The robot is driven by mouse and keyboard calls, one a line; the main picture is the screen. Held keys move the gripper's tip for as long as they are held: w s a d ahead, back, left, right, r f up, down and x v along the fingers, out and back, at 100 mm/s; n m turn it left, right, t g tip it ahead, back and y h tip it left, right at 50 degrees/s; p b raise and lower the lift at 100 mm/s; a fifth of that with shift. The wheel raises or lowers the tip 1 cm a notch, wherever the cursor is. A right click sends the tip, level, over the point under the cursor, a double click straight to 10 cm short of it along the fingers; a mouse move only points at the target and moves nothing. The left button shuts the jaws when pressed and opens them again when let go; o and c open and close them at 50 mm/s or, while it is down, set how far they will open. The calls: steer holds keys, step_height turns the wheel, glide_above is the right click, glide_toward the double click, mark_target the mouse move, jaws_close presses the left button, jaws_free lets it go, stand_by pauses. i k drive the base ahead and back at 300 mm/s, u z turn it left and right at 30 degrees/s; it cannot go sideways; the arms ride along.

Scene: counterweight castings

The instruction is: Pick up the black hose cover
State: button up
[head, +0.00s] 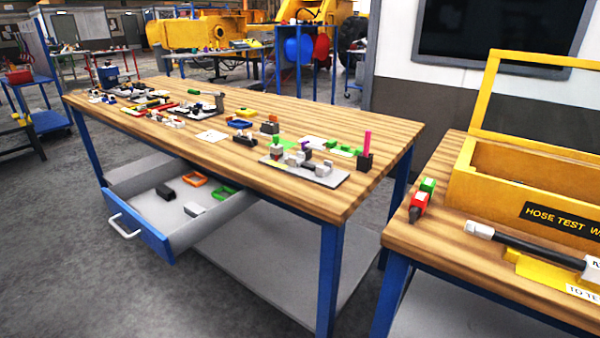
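Which piece is the black hose cover I cannot tell for sure. A small black block-like piece (165,191) lies in the open drawer (128,212) under the long wooden table. Another dark piece (245,139) sits on the tabletop near its middle. A black hose (512,243) with pale ends lies on the right bench, in front of the yellow hose test box (455,190). My gripper is not in view.
The drawer also holds an orange frame (194,179), a green frame (222,192) and a grey piece (194,209). Many small parts cover the long table (375,140). A red and green piece (420,200) stands on the right bench. The floor (60,270) at front left is clear.

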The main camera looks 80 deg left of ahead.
mark_target(163, 190)
steer(key=u, duration=3)
steer(key=i, duration=1.35)
steer(key=u, duration=0.9)
steer(key=i, duration=0.55)
steer(key=z, duration=0.05)
